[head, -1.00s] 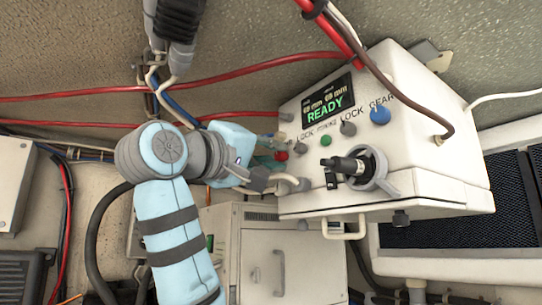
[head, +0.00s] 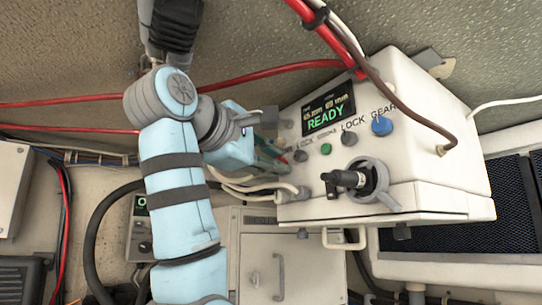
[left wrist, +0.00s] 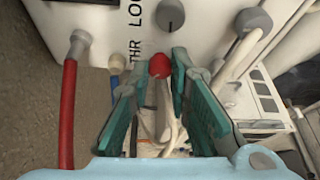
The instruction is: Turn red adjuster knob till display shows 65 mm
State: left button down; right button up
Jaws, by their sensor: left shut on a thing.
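The white control box (head: 440,170) hangs at the right in the head view. Its dark display (head: 328,111) shows green READY under a line of small mm figures that I cannot read surely. The red adjuster knob (head: 283,159) is at the panel's lower left, partly hidden by my left gripper (head: 276,154). In the left wrist view the red knob (left wrist: 160,66) sits between the teal fingertips of my left gripper (left wrist: 156,72), which is shut on it. The knob is still mounted on the panel. My right gripper is not in view.
A grey knob (head: 300,156), green button (head: 326,149), another grey knob (head: 348,138) and blue knob (head: 381,125) are close by. A black-handled lever (head: 345,179) sticks out below. Pale cables (head: 262,190) run under my gripper; a red cable (head: 270,73) passes above it.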

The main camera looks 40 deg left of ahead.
pick_arm(q)
jog(key=shift+n+g, duration=0.3)
jog(key=shift+n, duration=0.2)
jog(key=c, duration=1.5)
grip_release()
